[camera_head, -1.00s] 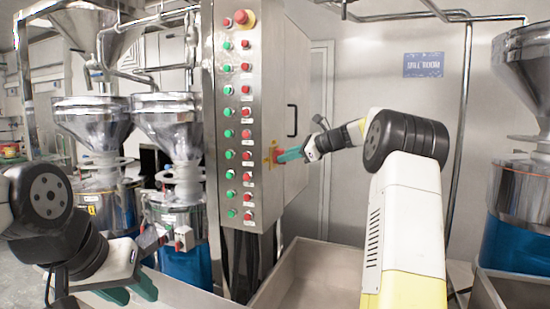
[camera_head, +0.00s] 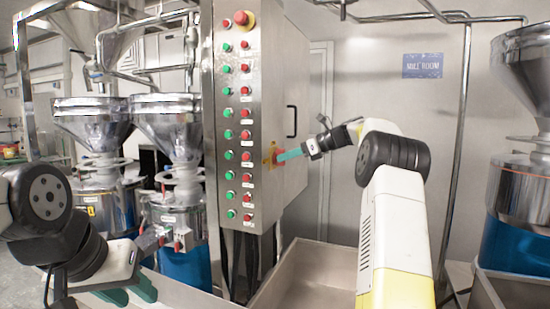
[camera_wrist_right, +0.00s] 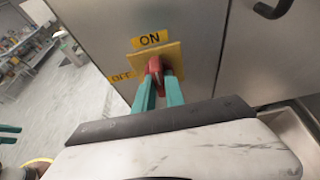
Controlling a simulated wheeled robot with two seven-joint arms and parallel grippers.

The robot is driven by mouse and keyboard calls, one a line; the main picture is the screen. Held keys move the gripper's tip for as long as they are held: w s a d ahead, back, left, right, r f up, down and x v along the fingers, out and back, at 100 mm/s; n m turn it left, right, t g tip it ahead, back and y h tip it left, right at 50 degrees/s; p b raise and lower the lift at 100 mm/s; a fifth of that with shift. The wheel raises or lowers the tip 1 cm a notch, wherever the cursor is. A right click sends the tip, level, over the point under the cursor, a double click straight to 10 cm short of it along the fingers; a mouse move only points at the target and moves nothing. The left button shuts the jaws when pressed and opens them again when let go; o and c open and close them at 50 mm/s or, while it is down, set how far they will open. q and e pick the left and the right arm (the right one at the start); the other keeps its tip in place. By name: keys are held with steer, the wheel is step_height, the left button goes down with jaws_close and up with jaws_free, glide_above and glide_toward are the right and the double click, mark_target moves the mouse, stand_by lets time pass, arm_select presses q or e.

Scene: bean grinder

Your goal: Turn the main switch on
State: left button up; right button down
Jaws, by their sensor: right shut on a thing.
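The main switch (camera_wrist_right: 154,68) is a red handle on a yellow plate on the side of the steel control cabinet; the switch also shows in the head view (camera_head: 275,158). In the wrist view an ON label (camera_wrist_right: 150,39) is above it and an OFF label (camera_wrist_right: 122,76) to its left. The handle appears roughly upright, its top toward ON. My right gripper (camera_wrist_right: 159,88) is shut on the handle, a green finger on each side; the fingers partly hide it. My left gripper (camera_head: 130,291) is low at the left, its green fingers apart and empty.
The control cabinet front (camera_head: 238,120) carries columns of green and red buttons and a red emergency knob (camera_head: 244,18). A black door handle (camera_head: 291,121) is right of the switch. Steel grinders with hoppers (camera_head: 168,120) stand at left, and a steel trough (camera_head: 312,275) lies below.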

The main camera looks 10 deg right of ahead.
steer(key=c, duration=1.4)
jaws_free()
steer(key=v, duration=0.7)
steer(key=shift+s+d, duration=0.2)
steer(key=shift+d, duration=0.1)
steer(key=shift+r, duration=0.15)
